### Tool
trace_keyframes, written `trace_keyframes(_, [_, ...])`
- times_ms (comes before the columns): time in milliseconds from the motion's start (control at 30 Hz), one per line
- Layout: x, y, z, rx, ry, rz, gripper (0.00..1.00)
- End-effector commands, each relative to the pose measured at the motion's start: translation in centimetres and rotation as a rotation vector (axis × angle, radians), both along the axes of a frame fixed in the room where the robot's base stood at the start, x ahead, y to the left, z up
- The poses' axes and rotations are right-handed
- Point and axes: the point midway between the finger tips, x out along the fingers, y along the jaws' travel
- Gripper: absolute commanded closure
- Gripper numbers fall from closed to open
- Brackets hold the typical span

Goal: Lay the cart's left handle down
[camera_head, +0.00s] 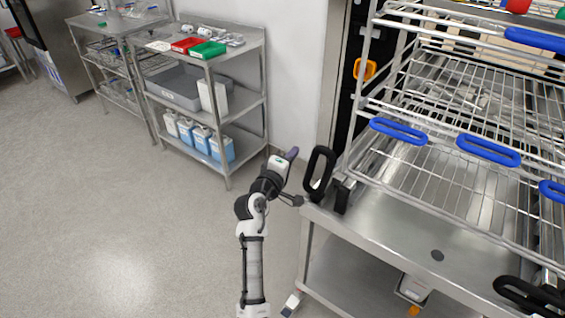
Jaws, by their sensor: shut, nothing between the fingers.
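The cart (390,232) is a steel trolley at the right with a wire rack on top. Its left handle (320,174) is a black loop standing upright at the cart's left front corner. A second black loop handle (528,296) lies low at the right front corner, partly cut off by the picture edge. My gripper (292,154) is just left of the left handle, with a visible gap between them in the picture. It is shut and empty, its dark fingertips pointing up and away. Depth between gripper and handle is hard to tell.
A steel shelf (206,62) with red and green trays, a grey bin and blue-filled bottles stands behind to the left. Another steel table (112,24) is farther left. Blue handles (398,131) line the wire rack. Grey floor (95,220) at the left is clear.

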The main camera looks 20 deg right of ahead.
Motion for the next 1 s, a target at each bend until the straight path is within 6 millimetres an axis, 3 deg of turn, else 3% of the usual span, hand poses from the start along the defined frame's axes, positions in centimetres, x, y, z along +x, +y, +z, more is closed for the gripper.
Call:
trace_keyframes(100, [-1.9, -0.7, -0.2, -0.001, 0.004, 0.0, 1.0])
trace_keyframes(300, [-3.4, -1.4, -0.6, 0.0, 0.001, 0.0, 1.0])
trace_keyframes(1000, [-4.0, -2.0, -0.6, 0.027, -0.036, 0.001, 1.0])
